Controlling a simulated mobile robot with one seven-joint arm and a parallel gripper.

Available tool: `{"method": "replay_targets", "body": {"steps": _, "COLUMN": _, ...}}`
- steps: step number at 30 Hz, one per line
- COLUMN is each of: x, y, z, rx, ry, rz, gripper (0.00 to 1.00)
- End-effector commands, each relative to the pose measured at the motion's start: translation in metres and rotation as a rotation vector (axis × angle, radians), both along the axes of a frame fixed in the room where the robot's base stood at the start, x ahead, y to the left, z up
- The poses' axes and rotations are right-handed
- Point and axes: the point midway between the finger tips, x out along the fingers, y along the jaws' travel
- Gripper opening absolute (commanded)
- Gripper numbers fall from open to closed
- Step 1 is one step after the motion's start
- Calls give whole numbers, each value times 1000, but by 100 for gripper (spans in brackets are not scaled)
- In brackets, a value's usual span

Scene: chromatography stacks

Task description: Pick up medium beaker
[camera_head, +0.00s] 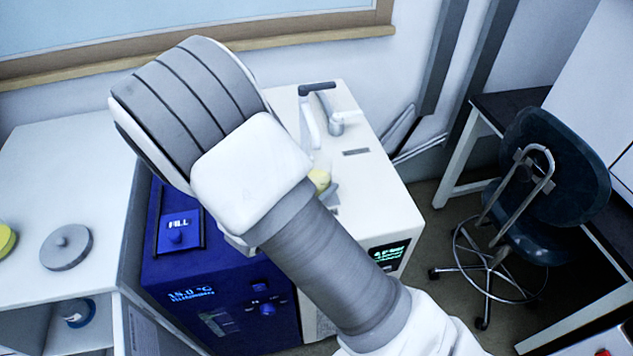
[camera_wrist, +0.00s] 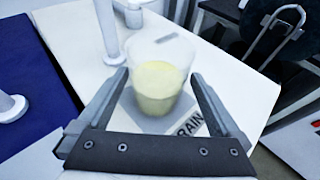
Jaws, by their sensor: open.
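The medium beaker (camera_wrist: 160,82) is clear and holds pale yellow liquid. In the wrist view it stands upright on a grey plate on the white machine top, just beyond and between my fingers. My gripper (camera_wrist: 160,88) is open, with one finger on each side of the beaker; I cannot tell whether either touches it. In the head view only a bit of the beaker (camera_head: 319,180) shows past my arm, which hides the rest of it and most of my gripper.
A white bench (camera_head: 75,170) with a grey lid (camera_head: 66,247) is far left. A dark chair (camera_head: 550,190) stands at right.

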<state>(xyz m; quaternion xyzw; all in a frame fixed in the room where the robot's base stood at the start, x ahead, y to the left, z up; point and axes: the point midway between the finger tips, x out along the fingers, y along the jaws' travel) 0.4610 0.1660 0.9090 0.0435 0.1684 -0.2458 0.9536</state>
Motion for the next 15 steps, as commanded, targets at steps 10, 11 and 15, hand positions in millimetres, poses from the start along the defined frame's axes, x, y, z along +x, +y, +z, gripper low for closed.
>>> {"method": "replay_targets", "body": {"steps": 10, "x": 39, "y": -20, "z": -11, "rx": -1, "ry": 1, "rz": -4, "gripper": 100}}
{"method": "replay_targets", "body": {"steps": 11, "x": 41, "y": -21, "z": -12, "rx": -2, "ry": 0, "rz": -2, "gripper": 100}}
{"method": "replay_targets", "body": {"steps": 15, "x": 45, "y": -21, "z": -13, "rx": 0, "ry": 0, "rz": 0, "gripper": 100}}
